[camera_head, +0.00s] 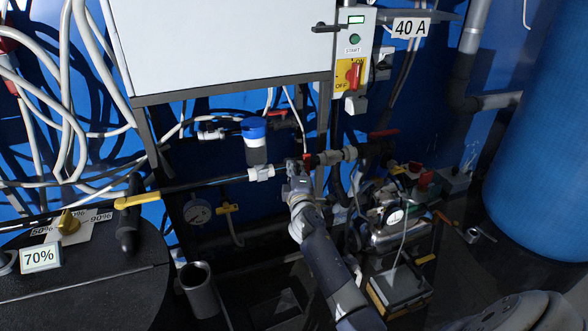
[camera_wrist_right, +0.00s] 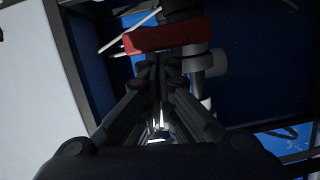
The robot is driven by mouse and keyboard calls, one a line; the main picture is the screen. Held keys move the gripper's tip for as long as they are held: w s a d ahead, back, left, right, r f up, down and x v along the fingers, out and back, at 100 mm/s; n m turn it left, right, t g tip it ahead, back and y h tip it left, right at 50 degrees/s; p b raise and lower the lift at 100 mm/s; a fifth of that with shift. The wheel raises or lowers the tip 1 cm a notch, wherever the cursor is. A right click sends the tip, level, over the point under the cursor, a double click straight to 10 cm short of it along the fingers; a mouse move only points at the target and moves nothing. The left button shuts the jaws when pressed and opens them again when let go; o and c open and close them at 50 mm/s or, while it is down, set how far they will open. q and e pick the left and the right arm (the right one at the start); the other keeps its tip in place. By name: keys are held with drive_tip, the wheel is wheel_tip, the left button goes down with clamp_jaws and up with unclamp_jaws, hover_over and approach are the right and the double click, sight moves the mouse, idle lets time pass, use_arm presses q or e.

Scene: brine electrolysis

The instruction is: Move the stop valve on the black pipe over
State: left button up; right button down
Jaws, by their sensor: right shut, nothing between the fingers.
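In the right wrist view, the red handle (camera_wrist_right: 168,37) lies across the picture just beyond the fingertips. The right fingers (camera_wrist_right: 168,66) are together with nothing between them; I cannot tell whether they touch the handle. A dark pipe fitting (camera_wrist_right: 182,10) shows behind the handle. A second red handle (camera_head: 383,133) is farther right on the dark pipework. My left gripper is not in view.
The white cabinet (camera_head: 220,45) hangs above the pipes. A yellow-handled valve (camera_head: 137,200) is on the left pipe, above a black drum (camera_head: 90,285). A gauge (camera_head: 197,212) is below. A pump-like unit (camera_head: 400,230) and a blue tank (camera_head: 545,150) stand right.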

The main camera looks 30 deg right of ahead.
sight(309, 158)
drive_tip(key=shift+d+r, duration=0.1)
drive_tip(key=shift+r, duration=0.05)
drive_tip(key=d+m+p, duration=0.1)
drive_tip(key=m+p, duration=0.1)
drive_tip(key=d+r+m+p, duration=0.1)
drive_tip(key=p, duration=0.1)
drive_tip(key=s+d+m+g+y+p, duration=0.1)
drive_tip(key=m+p, duration=0.1)
drive_tip(key=p, duration=0.1)
drive_tip(key=shift+r+m, duration=0.3)
drive_tip(key=shift+r, duration=0.05)
drive_tip(key=shift+s+d+m+y+p, duration=0.1)
drive_tip(key=shift+d+m+y+p, duration=0.4)
drive_tip(key=shift+m+p, duration=0.6)
drive_tip(key=d+m, duration=0.1)
drive_tip(key=d+f+m+y+p, duration=0.1)
drive_tip(key=m, duration=0.1)
drive_tip(key=s+d+f+m+y+p, duration=0.1)
drive_tip(key=m, duration=0.1)
drive_tip(key=shift+d+f, duration=0.1)
drive_tip(key=shift+d, duration=0.4)
